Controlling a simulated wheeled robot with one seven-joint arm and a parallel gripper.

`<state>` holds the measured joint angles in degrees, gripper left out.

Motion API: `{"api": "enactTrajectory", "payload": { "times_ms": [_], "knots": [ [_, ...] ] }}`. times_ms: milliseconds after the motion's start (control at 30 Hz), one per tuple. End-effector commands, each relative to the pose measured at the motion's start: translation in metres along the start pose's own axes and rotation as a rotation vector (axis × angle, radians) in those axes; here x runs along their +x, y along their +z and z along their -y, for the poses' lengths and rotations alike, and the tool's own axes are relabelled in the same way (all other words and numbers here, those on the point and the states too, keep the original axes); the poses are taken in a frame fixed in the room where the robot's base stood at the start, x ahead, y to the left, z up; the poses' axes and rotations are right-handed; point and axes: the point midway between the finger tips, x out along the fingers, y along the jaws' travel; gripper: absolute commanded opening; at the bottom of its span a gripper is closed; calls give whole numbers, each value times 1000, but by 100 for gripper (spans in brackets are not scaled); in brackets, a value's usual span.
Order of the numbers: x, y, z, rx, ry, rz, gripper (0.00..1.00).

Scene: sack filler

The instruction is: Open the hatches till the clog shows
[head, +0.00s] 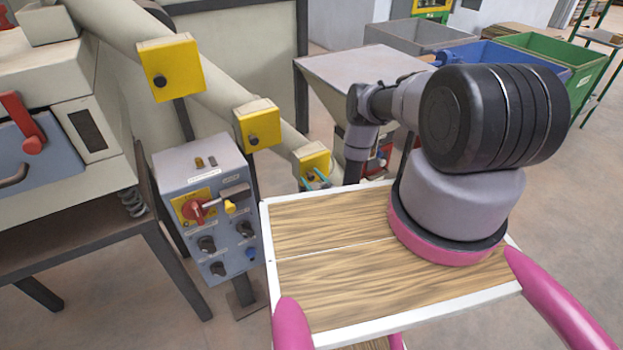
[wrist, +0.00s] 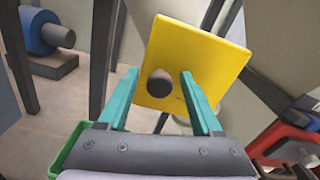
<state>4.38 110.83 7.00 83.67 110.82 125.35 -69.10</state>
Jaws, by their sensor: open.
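Three yellow square hatches sit along a slanting beige pipe (head: 118,37) in the head view. The upper hatch (head: 187,62), the middle hatch (head: 263,116) and the lower hatch (head: 313,156) each look shut; dark knobs show on the upper two. My gripper (head: 318,176), with teal fingers, is at the lower hatch, partly hidden by my arm. In the wrist view, the open fingers (wrist: 158,76) point at a yellow hatch face (wrist: 205,60), one on each side of its dark round knob (wrist: 159,83). Contact with the knob cannot be told. No clog is visible.
A grey control box (head: 205,215) with a red rotary switch stands left of my wooden deck. A grey hopper (head: 365,68) stands behind my arm. Grey, blue (head: 490,58) and green bins (head: 560,55) are at the back right. A machine on a dark-legged table fills the left.

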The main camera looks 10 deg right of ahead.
Motion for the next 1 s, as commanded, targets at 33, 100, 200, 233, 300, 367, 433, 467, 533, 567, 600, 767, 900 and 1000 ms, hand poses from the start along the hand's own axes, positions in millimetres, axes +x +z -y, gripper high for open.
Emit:
{"api": "enactTrajectory", "payload": {
  "times_ms": [33,100,200,233,300,367,433,467,533,567,600,767,900,1000],
  "knots": [
    [0,0,0,0,0,0,66],
    [0,0,0,0,0,0,66],
    [0,0,0,0,0,0,63],
    [0,0,0,0,0,0,51],
    [0,0,0,0,0,0,24],
    [0,0,0,0,0,0,1],
    [0,0,0,0,1,0,0],
    [0,0,0,0,1,0,0],
    [0,0,0,0,1,0,0],
    [0,0,0,0,1,0,0],
    [0,0,0,0,1,0,0],
    [0,0,0,0,1,0,0],
    [0,0,0,0,1,0,0],
    [0,0,0,0,1,0,0]
  ]
}}
